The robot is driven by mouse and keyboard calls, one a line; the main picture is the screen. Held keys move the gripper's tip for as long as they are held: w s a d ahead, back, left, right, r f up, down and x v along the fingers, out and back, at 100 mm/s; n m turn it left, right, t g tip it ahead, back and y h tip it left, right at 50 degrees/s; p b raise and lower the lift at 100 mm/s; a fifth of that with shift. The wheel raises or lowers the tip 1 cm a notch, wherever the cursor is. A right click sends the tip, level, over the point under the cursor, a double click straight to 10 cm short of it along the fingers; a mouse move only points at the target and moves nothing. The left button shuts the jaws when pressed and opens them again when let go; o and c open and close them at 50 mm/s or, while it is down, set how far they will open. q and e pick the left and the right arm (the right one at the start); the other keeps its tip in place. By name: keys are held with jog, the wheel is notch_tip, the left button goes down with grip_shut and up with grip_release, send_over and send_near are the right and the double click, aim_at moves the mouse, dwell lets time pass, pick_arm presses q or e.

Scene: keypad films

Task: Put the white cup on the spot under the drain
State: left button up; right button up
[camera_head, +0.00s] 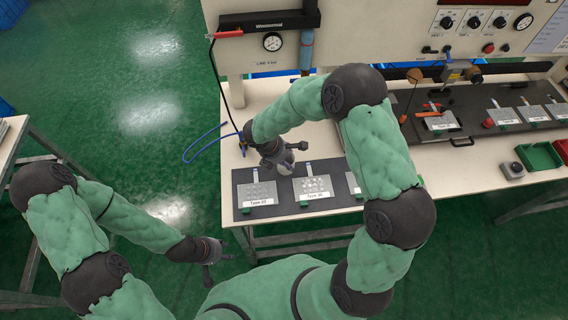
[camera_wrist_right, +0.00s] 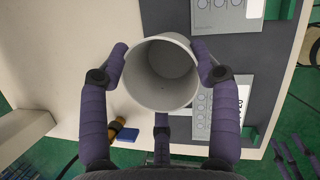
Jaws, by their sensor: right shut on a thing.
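The white cup (camera_wrist_right: 158,78) is held upright between the fingers of my right gripper (camera_wrist_right: 161,60), its open mouth facing the wrist camera. It looks empty. In the head view my right gripper (camera_head: 279,156) is over the left part of the bench, and a pale bit of the cup (camera_head: 287,166) shows beside it above the dark mat. A blue-grey cylinder (camera_head: 306,50) hangs under the gauge unit; I cannot tell whether it is the drain. The marked spot is not clearly visible. My left gripper (camera_head: 219,257) is empty, fingers apart, off the bench's left front corner.
A dark mat (camera_head: 246,213) with labelled keypad plates (camera_head: 257,193) lies along the front bench edge. A blue hose (camera_head: 200,143) loops off the left edge. The gauge unit (camera_head: 262,22) overhangs the back.

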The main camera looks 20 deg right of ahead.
jog(key=shift+w+f+b, duration=0.15)
jog(key=shift+f, duration=0.75)
jog(key=shift+w+f+b, duration=0.1)
jog(key=shift+f+b, duration=0.05)
jog(key=shift+f, duration=0.75)
jog(key=shift+f, duration=0.1)
jog(key=o, duration=1.1)
